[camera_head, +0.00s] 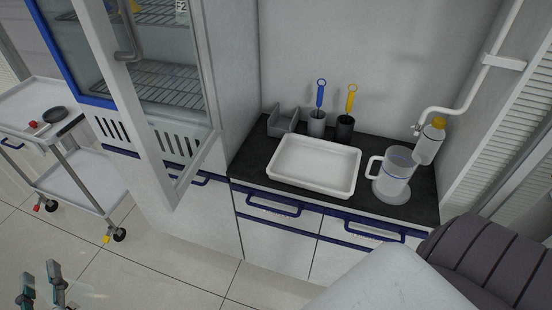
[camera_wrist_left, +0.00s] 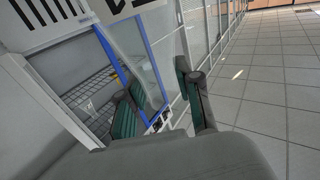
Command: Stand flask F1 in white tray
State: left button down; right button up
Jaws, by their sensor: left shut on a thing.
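The white tray (camera_head: 312,168) is empty and lies on the dark counter, in the middle of the head view. My left gripper (camera_head: 42,276) is low at the bottom left of the head view, far from the tray and above the floor. In the left wrist view its green-padded fingers (camera_wrist_left: 168,95) are shut on a clear glass thing, which I take to be flask F1. The glass is faint, and a small black-and-white label (camera_wrist_left: 160,121) shows between the fingers. My right gripper is not in view.
A clear jug (camera_head: 393,172), a yellow-capped bottle (camera_head: 430,142), grey bins (camera_head: 283,120) and two brush holders stand around the tray. The cabinet's glass door (camera_head: 150,90) stands open left of the counter. A trolley (camera_head: 75,185) is at the far left.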

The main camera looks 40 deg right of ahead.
aim_at(298, 162)
jog(key=l+u, duration=0.1)
jog(key=u, duration=0.85)
jog(key=l+u, duration=0.15)
jog(key=u, duration=0.85)
jog(key=k+l+u, duration=0.1)
jog(key=u, duration=0.3)
jog(key=k+u, duration=0.15)
jog(key=u, duration=0.2)
jog(key=k+z, duration=0.1)
jog(key=z, duration=0.85)
jog(key=k+l+z, duration=0.1)
jog(key=z, duration=0.35)
jog(key=l+z, duration=0.1)
jog(key=z, duration=0.4)
jog(key=l+z, duration=0.15)
jog(key=z, duration=0.3)
jog(key=k+l+z, duration=0.1)
jog(key=z, duration=0.35)
jog(key=l+z, duration=0.15)
jog(key=z, duration=0.35)
